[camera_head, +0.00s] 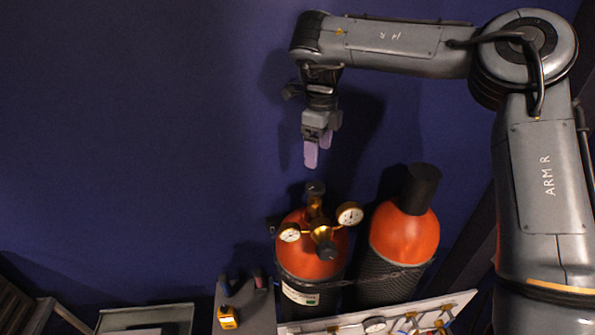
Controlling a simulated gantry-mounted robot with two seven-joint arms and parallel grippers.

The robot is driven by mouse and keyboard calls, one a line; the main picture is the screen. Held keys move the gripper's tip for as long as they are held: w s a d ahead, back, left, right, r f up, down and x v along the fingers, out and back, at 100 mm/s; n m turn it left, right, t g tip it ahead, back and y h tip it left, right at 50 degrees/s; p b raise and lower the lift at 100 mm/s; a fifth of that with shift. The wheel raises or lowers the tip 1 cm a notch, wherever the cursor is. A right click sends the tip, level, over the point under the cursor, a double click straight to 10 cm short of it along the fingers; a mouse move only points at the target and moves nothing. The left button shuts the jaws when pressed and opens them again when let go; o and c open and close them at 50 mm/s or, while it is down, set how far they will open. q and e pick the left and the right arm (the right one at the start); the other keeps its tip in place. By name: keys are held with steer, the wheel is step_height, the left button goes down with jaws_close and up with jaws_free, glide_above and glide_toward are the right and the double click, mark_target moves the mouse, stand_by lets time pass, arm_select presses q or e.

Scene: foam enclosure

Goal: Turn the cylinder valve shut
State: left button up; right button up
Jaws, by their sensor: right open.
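Two gas cylinders with orange shoulders stand side by side at the lower middle. The left cylinder (293,265) carries a brass valve (316,208) with a dark knob on top (315,187). A brass regulator (322,234) with two round gauges is fitted to it. The right cylinder (403,238) has a black cap over its top. My right gripper (318,157) hangs above and apart from the valve in the picture, with pale purple fingers pointing down. It is open, and nothing shows between its fingers. My left gripper is out of view.
A strap (352,277) runs across both cylinders. A white panel (455,303) with gauges and brass fittings is in front of them. A grey stand with a yellow device (227,317) is to the left. A tray (145,317) lies at lower left. The upper left is clear.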

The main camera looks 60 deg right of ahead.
mark_target(315, 186)
steer(key=f+p, duration=0.1)
steer(key=f, duration=0.4)
steer(key=f+p, duration=0.1)
steer(key=f, duration=0.5)
steer(key=shift+w, duration=0.2)
steer(key=c, duration=1.1)
steer(key=shift+o, duration=0.2)
